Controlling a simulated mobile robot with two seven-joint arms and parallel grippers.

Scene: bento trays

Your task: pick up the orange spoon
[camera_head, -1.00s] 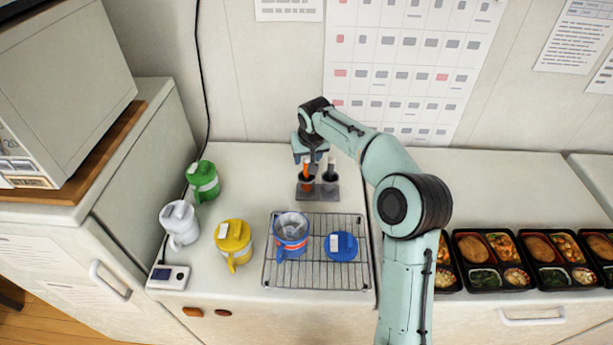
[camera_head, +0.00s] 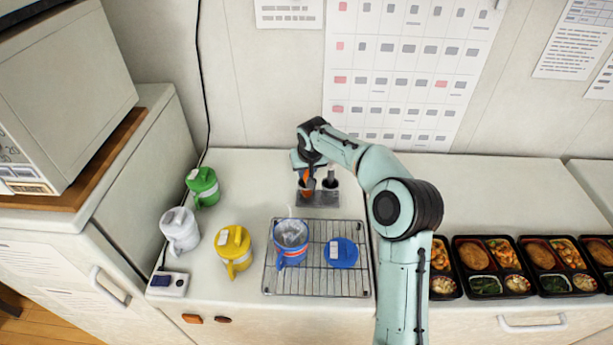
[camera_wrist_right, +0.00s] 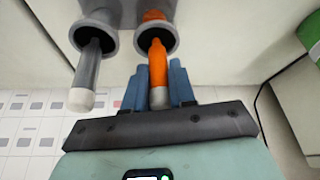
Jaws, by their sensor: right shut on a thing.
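The orange spoon (camera_head: 306,177) stands in the left cup of a small grey two-cup holder (camera_head: 318,199) at the back of the counter. My right gripper (camera_head: 303,167) is at its handle. In the right wrist view the orange handle (camera_wrist_right: 158,62) lies between the blue fingers of my right gripper (camera_wrist_right: 162,80), which are shut on it. The spoon's lower end is inside the cup and hidden. A grey spoon (camera_wrist_right: 86,72) stands in the other cup, apart from the fingers. My left gripper is not in view.
A wire rack (camera_head: 318,286) holds an open blue mug (camera_head: 291,236) with light steam and a blue lid (camera_head: 341,252). Green (camera_head: 203,186), white (camera_head: 180,228) and yellow (camera_head: 233,250) lidded mugs stand left. Bento trays (camera_head: 487,265) line the right counter.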

